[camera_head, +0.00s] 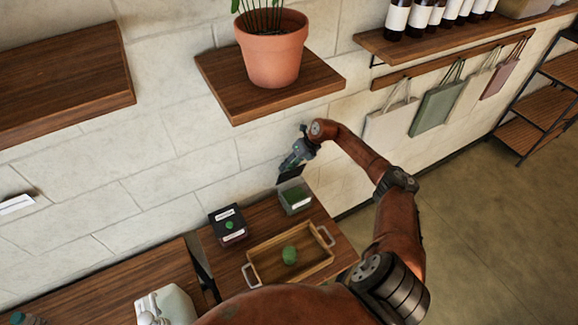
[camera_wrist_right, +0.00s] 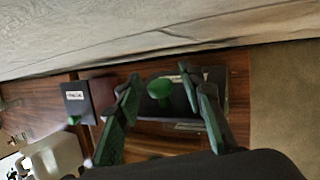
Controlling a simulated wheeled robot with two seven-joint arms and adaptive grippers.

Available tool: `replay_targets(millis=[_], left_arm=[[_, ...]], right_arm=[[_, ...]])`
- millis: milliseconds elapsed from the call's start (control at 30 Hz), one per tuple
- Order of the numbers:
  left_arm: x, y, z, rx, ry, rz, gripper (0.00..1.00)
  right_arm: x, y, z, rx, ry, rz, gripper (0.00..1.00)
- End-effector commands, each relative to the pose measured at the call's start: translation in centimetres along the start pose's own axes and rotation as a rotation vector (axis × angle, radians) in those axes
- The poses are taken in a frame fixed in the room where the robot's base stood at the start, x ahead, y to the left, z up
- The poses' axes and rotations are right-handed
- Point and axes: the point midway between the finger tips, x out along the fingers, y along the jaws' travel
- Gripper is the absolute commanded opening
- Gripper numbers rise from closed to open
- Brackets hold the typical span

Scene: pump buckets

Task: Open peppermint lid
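The open box with green contents (camera_head: 296,198) stands at the back right of the small wooden table; I take it as the peppermint box. A dark panel (camera_head: 291,173), apparently its lid, is raised and tilted just behind it, under my right gripper (camera_head: 297,155). In the wrist view, a green knob (camera_wrist_right: 160,90) shows between the spread fingers of my right gripper (camera_wrist_right: 160,82), with gaps on both sides. Whether the fingers touch the lid is unclear. My left gripper is out of view.
A closed black box (camera_head: 228,226) with a green knob stands to the left. A wooden tray (camera_head: 262,275) with a green object (camera_head: 289,255) is in front. A shelf with a potted plant (camera_head: 272,50) overhangs above the gripper. The wall is close behind.

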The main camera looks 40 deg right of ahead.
Motion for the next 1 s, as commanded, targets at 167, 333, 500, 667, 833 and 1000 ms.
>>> replay_targets(millis=[167, 333, 500, 667, 833, 1000], left_arm=[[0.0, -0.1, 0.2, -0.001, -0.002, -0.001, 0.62], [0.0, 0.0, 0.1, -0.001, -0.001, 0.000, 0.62], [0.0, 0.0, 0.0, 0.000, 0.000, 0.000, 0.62], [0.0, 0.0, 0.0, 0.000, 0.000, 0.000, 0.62], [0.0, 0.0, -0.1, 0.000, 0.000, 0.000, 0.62], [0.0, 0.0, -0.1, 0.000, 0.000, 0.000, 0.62]], right_arm=[[-1.2, -0.1, 0.0, -0.001, 0.000, -0.002, 0.36], [-4.5, -0.2, 0.0, -0.002, -0.001, -0.004, 0.36], [-8.1, -0.2, 0.0, -0.002, 0.000, -0.005, 0.36], [-10.5, -0.1, 0.0, 0.000, 0.001, -0.003, 0.36], [-11.8, -0.1, 0.0, 0.001, 0.000, -0.001, 0.36], [-12.0, -0.1, 0.0, 0.001, 0.000, -0.001, 0.36]])
